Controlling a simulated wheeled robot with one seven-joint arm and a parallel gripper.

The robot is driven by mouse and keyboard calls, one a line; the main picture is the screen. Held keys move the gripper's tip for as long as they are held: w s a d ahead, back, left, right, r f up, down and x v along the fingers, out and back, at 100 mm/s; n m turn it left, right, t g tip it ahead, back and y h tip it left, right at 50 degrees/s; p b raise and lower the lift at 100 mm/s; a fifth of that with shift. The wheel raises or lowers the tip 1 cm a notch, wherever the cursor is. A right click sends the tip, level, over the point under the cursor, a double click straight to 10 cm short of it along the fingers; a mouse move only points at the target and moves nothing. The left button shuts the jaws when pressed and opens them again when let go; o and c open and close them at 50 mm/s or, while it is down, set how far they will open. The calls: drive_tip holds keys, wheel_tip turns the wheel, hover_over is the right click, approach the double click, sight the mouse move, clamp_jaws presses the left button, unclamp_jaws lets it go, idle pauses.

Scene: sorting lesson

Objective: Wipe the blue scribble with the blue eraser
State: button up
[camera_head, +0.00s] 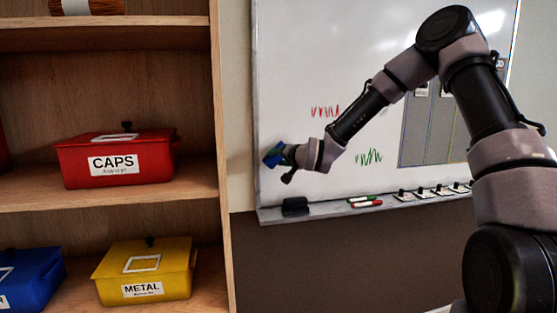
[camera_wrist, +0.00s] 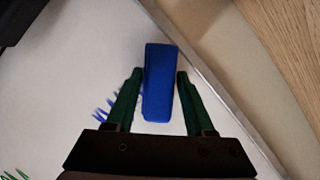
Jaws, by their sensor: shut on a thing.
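My gripper (camera_head: 277,155) is shut on the blue eraser (camera_head: 271,158), near the left edge of the whiteboard (camera_head: 300,65). In the wrist view the eraser (camera_wrist: 161,82) sits between the two green fingers. The blue scribble (camera_wrist: 103,108) shows just left of the left finger, which partly covers it. In the head view I cannot make out the blue scribble; my gripper and wrist are in that area. Whether the eraser touches the board I cannot tell.
A red scribble (camera_head: 325,112) and a green scribble (camera_head: 369,157) are on the board. The ledge (camera_head: 330,208) holds a black eraser (camera_head: 295,205), red and green markers (camera_head: 365,201) and several small cards. A wooden shelf (camera_head: 200,178) with labelled boxes stands close on the left.

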drive_tip(key=shift+w+a, duration=0.25)
drive_tip(key=shift+w, duration=0.6)
idle(0.5)
drive_tip(key=shift+d, duration=0.1)
drive_tip(key=shift+w+d, duration=1.9)
drive_tip(key=shift+d, duration=4.65)
drive_tip(key=shift+s+a, duration=0.6)
drive_tip(key=shift+a, duration=1.6)
drive_tip(key=shift+s+a, duration=0.65)
drive_tip(key=shift+a, duration=1.6)
drive_tip(key=shift+s+a, duration=0.6)
drive_tip(key=shift+a, duration=1.6)
drive_tip(key=shift+s+r, duration=0.1)
drive_tip(key=shift+r, duration=0.1)
drive_tip(key=w+d, duration=0.3)
drive_tip(key=d, duration=1)
drive_tip(key=shift+w+d, duration=0.15)
drive_tip(key=shift+w, duration=0.25)
